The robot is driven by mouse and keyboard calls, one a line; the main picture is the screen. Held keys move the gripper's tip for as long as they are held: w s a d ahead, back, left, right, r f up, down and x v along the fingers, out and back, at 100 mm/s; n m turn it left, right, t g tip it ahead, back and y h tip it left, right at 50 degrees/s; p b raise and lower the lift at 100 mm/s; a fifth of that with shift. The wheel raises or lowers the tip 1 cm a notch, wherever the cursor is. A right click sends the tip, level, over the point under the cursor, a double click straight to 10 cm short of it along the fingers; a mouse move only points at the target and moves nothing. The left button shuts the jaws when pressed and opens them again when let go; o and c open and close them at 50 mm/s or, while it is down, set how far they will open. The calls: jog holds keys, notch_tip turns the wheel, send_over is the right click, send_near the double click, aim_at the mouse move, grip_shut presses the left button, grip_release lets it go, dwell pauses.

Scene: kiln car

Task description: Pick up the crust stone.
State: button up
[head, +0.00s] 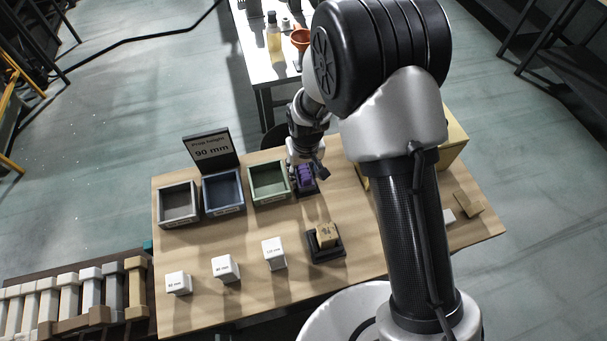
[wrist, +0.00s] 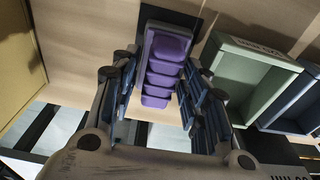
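A tan block with dark markings (head: 327,235) sits in a black tray (head: 341,252) near the front middle of the table in the head view. It may be the crust stone; I cannot read its markings. My gripper (head: 306,172) is behind that block, at the purple ribbed piece (head: 305,178) on a dark base right of the green bin. In the wrist view my gripper (wrist: 163,72) is open, with its fingers on either side of the purple piece (wrist: 165,50) and gaps showing beside it. The tan block is not in the wrist view.
Grey (head: 178,203), blue (head: 223,192) and green (head: 269,182) bins line the table's back, with a "90 mm" sign (head: 212,149) behind. White labelled blocks (head: 225,268) stand in front. My arm hides part of the right side, where a yellowish box (head: 453,140) stands.

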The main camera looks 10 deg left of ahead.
aim_at(304, 169)
grip_shut()
dwell(0.5)
notch_tip(304, 169, up, 20)
jog(key=p, duration=0.6)
